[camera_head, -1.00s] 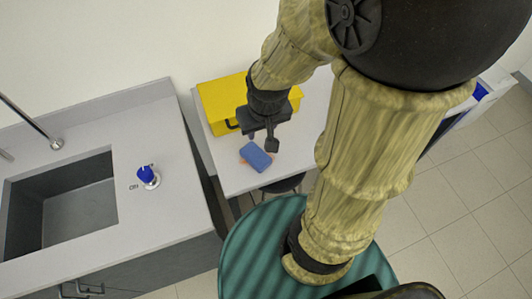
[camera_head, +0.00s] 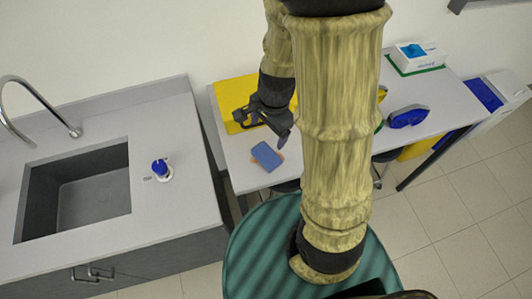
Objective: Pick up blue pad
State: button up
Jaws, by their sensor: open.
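The blue pad (camera_head: 266,157) is a small blue block lying near the front edge of the white table (camera_head: 240,180). A pinkish thing shows under its edges; I cannot tell what it is. My gripper (camera_head: 262,125) is black, open and empty. It is just behind and above the pad in the picture, apart from it. My arm hides part of the table to the right.
A yellow case (camera_head: 228,90) is at the back of the table, behind my gripper. A blue object (camera_head: 408,117) and a white box (camera_head: 417,58) lie further right. A sink counter (camera_head: 190,195) with a blue-topped valve (camera_head: 160,168) stands at left, across a narrow gap.

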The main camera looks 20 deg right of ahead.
jog(key=w+f+m+p, duration=0.3)
jog(key=w+f+m, duration=0.1)
jog(key=m, duration=1.4)
jog(key=shift+w+d+f+m+g+h+p, duration=0.2)
jog(key=shift+d+f+m+g+h+p, duration=0.15)
jog(key=shift+d+g+h, duration=0.1)
jog(key=shift+f, duration=0.1)
jog(key=b, duration=0.4)
send_over(267, 155)
notch_tip(267, 155, down, 12)
jog(key=shift+a+r, duration=0.15)
jog(key=shift+r, duration=0.05)
jog(key=shift+f, duration=0.3)
jog(key=shift+r, duration=0.1)
jog(key=shift+s, duration=0.1)
